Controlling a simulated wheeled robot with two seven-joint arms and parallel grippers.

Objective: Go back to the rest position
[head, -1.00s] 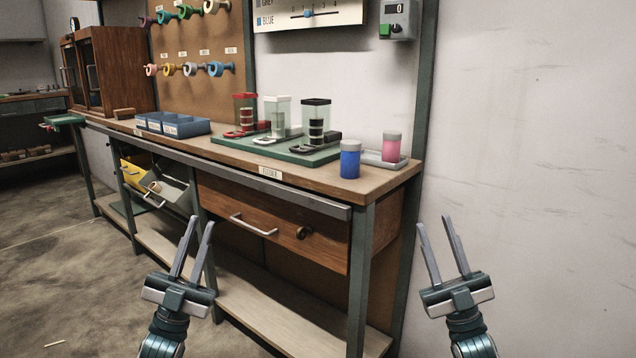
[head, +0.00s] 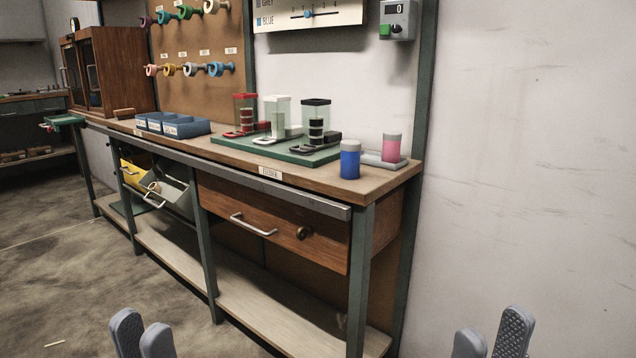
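My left gripper (head: 142,338) shows only its grey fingertips at the bottom left edge of the head view. The two fingers stand apart with nothing visible between them. My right gripper (head: 491,338) shows its fingertips at the bottom right edge, also apart and empty. Both grippers are in front of the workbench (head: 310,180) and touch nothing that I can see. The rest of both arms is out of view.
On the bench stand a blue jar (head: 350,159), a pink jar (head: 391,147) on a grey tray, a green mat (head: 290,154) with several clear canisters, and blue bins (head: 172,125). The drawer (head: 270,222) is below.

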